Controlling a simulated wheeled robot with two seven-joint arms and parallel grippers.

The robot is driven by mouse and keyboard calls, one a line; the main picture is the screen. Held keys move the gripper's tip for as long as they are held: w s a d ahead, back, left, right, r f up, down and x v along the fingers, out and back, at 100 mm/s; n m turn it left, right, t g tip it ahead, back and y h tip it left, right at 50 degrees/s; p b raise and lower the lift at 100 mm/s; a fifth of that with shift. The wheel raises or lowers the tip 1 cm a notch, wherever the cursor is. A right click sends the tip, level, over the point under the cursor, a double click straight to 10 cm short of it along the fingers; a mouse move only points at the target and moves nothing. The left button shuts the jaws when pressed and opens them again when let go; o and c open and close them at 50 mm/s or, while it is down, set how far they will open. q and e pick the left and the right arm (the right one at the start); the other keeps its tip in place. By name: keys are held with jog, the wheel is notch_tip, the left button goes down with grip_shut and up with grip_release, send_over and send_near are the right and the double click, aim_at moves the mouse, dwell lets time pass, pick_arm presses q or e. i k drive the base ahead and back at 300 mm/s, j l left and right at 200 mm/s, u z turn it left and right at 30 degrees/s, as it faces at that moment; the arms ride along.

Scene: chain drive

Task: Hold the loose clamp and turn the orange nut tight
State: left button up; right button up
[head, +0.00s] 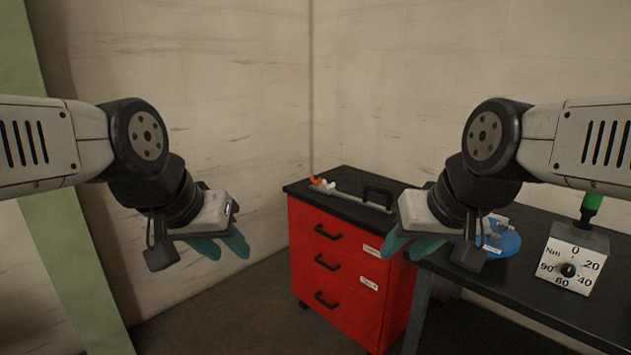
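A small orange part, likely the orange nut (315,180), sits at the back left corner of the red drawer cabinet's black top. A pale clamp-like piece (327,186) lies right beside it; at this size I cannot tell whether the two touch or how tight the nut is. My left gripper (226,248) hangs in the air left of the cabinet, its teal fingers apart and empty. My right gripper (410,248) hangs in front of the cabinet's right side, its teal fingers apart and empty. Both are well away from the nut.
The red cabinet (334,272) has a black handle-shaped object (379,193) on top. Walls close the corner behind. A green post (72,220) stands at left.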

aim_at(316, 183)
jog(key=i+j+z, duration=0.1)
jog(key=z, duration=0.55)
jog(key=i+j+z, duration=0.35)
jog(key=j, duration=0.2)
jog(key=i+j+z, duration=0.2)
jog(key=j, duration=0.15)
jog(key=i+j+z, duration=0.2)
jog(key=j, duration=0.15)
jog(key=i+j, duration=0.15)
jog(key=j, duration=0.25)
jog(key=i+j, duration=0.1)
jog(key=j, duration=0.25)
jog(key=i+j, duration=0.15)
jog(key=j, duration=0.25)
jog(key=i+j+z, duration=0.1)
jog(key=j, duration=0.3)
jog(key=i+j, duration=0.1)
jog(key=j, duration=0.3)
